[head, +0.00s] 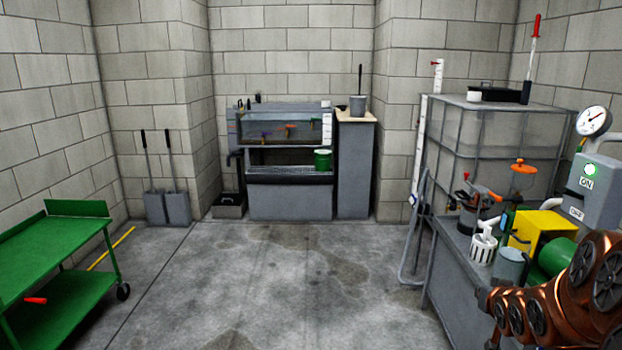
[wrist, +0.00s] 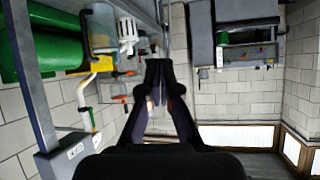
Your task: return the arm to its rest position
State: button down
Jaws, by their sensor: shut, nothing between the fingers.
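My gripper (wrist: 158,75) shows in the wrist view, its dark fingers together at the tips with nothing between them. It points into open air in front of the block wall and touches nothing I can see. The wrist picture looks turned over, with the equipment hanging from the top. My copper-coloured arm (head: 570,290) shows folded at the lower right of the head view, beside the bench. The gripper is not seen in the head view.
A grey bench (head: 455,265) holds a yellow pump (head: 537,232), green motor (head: 557,257), white strainer (head: 482,248) and control box (head: 597,175) close to my arm. A caged tank (head: 470,140) stands behind. A green cart (head: 60,240) is at left. The middle floor (head: 270,290) is clear.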

jog(key=s+a+f+n+g+y, duration=0.15)
jog(key=s+a+g, duration=0.55)
jog(key=s+a, duration=0.85)
jog(key=s+a+n+g+y, duration=0.25)
jog(key=s+a+g, duration=0.45)
jog(key=s+a, duration=0.85)
jog(key=s+d+r+p, duration=0.2)
jog(key=r+p, duration=0.9)
jog(key=s+d+r+t+p, duration=0.1)
jog(key=s+d+r+p, duration=0.1)
jog(key=r+p, duration=0.8)
jog(key=shift+s+r+n+p, duration=0.3)
jog(key=shift+s+r+p, duration=0.1)
jog(key=shift+r, duration=0.4)
